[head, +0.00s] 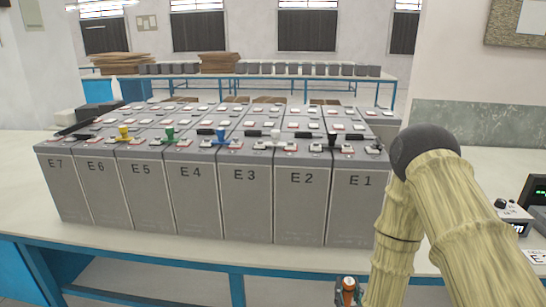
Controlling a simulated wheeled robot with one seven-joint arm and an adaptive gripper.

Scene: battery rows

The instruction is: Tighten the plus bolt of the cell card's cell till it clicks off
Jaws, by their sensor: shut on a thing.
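A block of grey battery cells (245,195) stands on the bench, its front row labelled E7 at the left to E1 at the right. Bolts and red-and-white terminal pieces on the cell tops are too small to tell plus from minus. A white card (535,256) at the right edge shows part of an "E"; the rest is cut off. My gripper (348,291) is at the bottom edge, low in front of the bench and below the cells. It is shut on an orange-brown thing (348,285), mostly cut off by the frame.
Yellow, green, blue, white and black T-shaped pieces stand on the front cells' tops. A small device (513,213) and a dark display (537,192) sit at the right. My arm covers the bench right of E1. A back bench (255,78) holds boxes and cardboard.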

